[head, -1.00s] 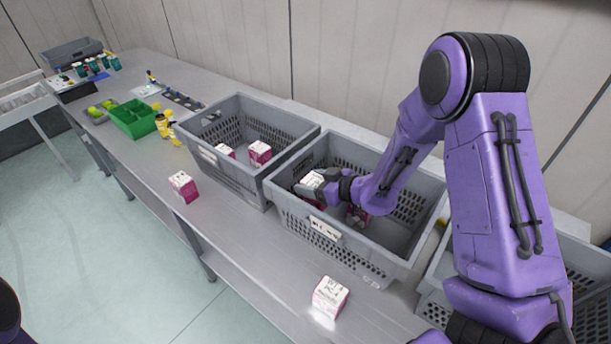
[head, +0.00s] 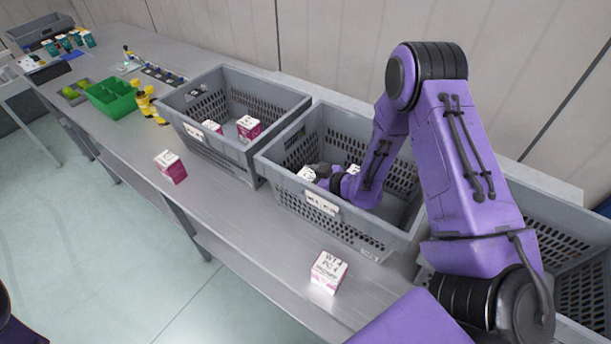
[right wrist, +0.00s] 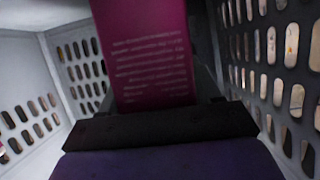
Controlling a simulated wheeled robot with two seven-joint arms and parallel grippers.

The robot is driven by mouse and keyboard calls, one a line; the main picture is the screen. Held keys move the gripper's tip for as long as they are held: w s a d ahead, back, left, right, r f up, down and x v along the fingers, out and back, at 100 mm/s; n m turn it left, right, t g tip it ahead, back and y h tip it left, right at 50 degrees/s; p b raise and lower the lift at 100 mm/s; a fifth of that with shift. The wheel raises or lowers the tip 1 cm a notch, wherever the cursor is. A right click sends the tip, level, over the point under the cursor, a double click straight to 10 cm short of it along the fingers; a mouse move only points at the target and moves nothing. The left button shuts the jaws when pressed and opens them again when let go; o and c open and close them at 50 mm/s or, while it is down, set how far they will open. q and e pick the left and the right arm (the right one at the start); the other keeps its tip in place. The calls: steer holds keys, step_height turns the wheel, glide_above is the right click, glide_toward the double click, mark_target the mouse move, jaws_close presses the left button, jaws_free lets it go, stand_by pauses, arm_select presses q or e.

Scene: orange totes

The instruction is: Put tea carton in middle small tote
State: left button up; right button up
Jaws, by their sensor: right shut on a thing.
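The middle grey tote (head: 340,222) stands on the table between two other grey totes. My right gripper (head: 321,172) is down inside it, shut on a white and magenta tea carton (head: 307,174). In the right wrist view the magenta side of this tea carton (right wrist: 150,55) stands up from the gripper (right wrist: 160,105), with perforated tote walls around it. Whether the carton touches the tote floor is hidden. Another carton (head: 353,170) shows partly behind my right arm in the same tote. My left gripper is not in view.
The left tote (head: 215,155) holds two cartons (head: 248,127). One carton (head: 170,166) stands on the table's front left and another (head: 328,271) in front of the middle tote. The right tote (head: 565,215) is partly behind my arm. A green bin (head: 112,98) stands farther left.

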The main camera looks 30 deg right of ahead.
steer(key=shift+s+r, duration=0.15)
steer(key=shift+s, duration=0.05)
steer(key=shift+w+f, duration=0.15)
steer(key=shift+f, duration=0.15)
steer(key=shift+f+b, duration=0.15)
steer(key=shift+b, duration=0.15)
steer(key=shift+f, duration=0.2)
steer(key=o, duration=1.4)
